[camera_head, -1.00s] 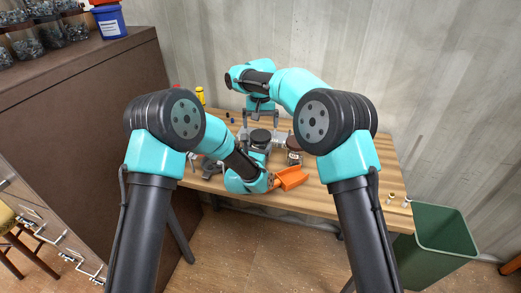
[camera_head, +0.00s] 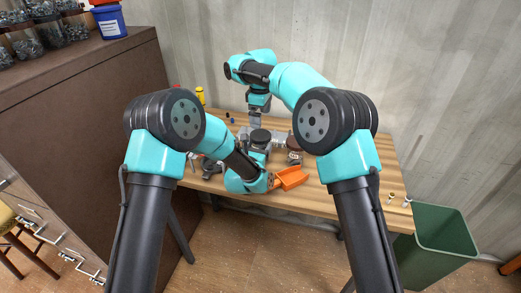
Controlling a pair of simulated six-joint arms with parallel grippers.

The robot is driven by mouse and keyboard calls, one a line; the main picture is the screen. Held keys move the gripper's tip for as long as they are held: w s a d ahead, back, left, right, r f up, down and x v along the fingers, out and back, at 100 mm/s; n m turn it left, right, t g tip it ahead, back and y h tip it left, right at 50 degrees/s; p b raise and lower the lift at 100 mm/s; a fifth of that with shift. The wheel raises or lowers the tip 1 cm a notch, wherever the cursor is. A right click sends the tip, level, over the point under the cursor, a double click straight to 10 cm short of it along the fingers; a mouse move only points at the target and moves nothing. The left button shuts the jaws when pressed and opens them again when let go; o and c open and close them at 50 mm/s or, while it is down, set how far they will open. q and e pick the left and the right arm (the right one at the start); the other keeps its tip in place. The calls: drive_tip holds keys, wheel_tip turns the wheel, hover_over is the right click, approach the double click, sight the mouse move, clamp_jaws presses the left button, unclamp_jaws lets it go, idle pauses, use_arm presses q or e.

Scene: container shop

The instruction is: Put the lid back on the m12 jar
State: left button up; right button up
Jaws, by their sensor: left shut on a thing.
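A round black-topped thing (camera_head: 260,136), perhaps the jar or its lid, stands at the middle of the table. My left gripper (camera_head: 259,151) is shut just in front of it, seemingly on its body; the hold is partly hidden by my wrist. I cannot read any label, so I cannot tell which is the m12 jar. A jar with a brown top (camera_head: 294,143) stands to the right, partly hidden by my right arm. My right gripper (camera_head: 255,122) points down just behind the black top, seen narrow, so its opening is unclear.
An orange scoop-like tray (camera_head: 291,179) lies at the table's front edge. A dark object (camera_head: 212,168) is at the left, a yellow bottle (camera_head: 200,96) at the back left. Small parts (camera_head: 406,202) lie front right, near a green bin (camera_head: 440,233).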

sight(260, 135)
drive_tip(key=shift+r+n, duration=0.1)
drive_tip(key=shift+n, duration=0.3)
drive_tip(key=shift+f, duration=4)
drive_tip(key=c, duration=0.8)
drive_tip(key=m, duration=0.4)
drive_tip(key=shift+m, duration=0.3)
drive_tip(key=m, duration=0.4)
drive_tip(key=o, duration=0.8)
